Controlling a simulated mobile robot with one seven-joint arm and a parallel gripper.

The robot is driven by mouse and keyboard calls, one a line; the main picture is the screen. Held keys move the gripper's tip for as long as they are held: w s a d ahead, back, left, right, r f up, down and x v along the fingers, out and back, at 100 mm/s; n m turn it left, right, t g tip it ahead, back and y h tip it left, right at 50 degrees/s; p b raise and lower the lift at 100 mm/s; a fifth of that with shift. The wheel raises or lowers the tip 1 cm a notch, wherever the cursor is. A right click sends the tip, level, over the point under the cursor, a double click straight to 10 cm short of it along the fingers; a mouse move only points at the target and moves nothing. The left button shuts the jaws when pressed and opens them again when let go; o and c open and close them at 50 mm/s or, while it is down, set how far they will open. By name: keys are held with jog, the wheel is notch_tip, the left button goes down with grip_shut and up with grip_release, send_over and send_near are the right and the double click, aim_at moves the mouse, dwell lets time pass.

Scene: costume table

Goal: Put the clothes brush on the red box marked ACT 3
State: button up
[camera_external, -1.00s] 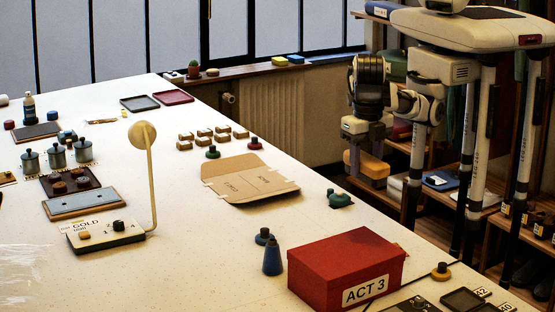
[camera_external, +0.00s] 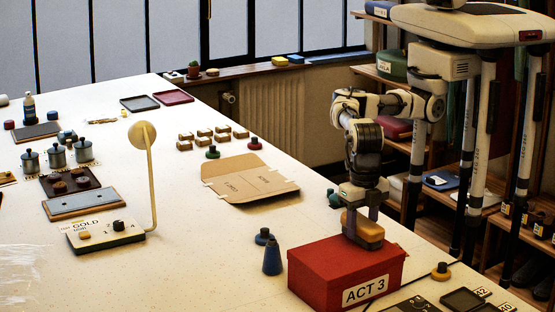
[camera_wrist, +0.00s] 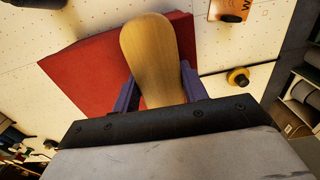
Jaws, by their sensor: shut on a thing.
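The red box marked ACT 3 (camera_external: 330,275) stands at the front right edge of the white table. My gripper (camera_external: 361,221) is shut on the clothes brush (camera_external: 364,233), a yellow-brown wooden block with rounded ends. It holds the brush at the back right part of the box top. I cannot tell whether the brush touches the lid. In the wrist view the wooden brush (camera_wrist: 152,55) sits between the purple fingers, with the red box (camera_wrist: 85,72) beneath it. The underside of the brush is hidden.
A blue cone-shaped piece (camera_external: 272,257) stands just left of the box. A flat cardboard sheet (camera_external: 250,178) lies behind it. The box top's left part is clear.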

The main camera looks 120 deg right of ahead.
aim_at(363, 221)
jog(key=shift+f, duration=0.1)
jog(key=o, duration=1)
notch_tip(363, 221, up, 12)
jog(key=b, duration=0.2)
jog(key=shift+b, duration=0.3)
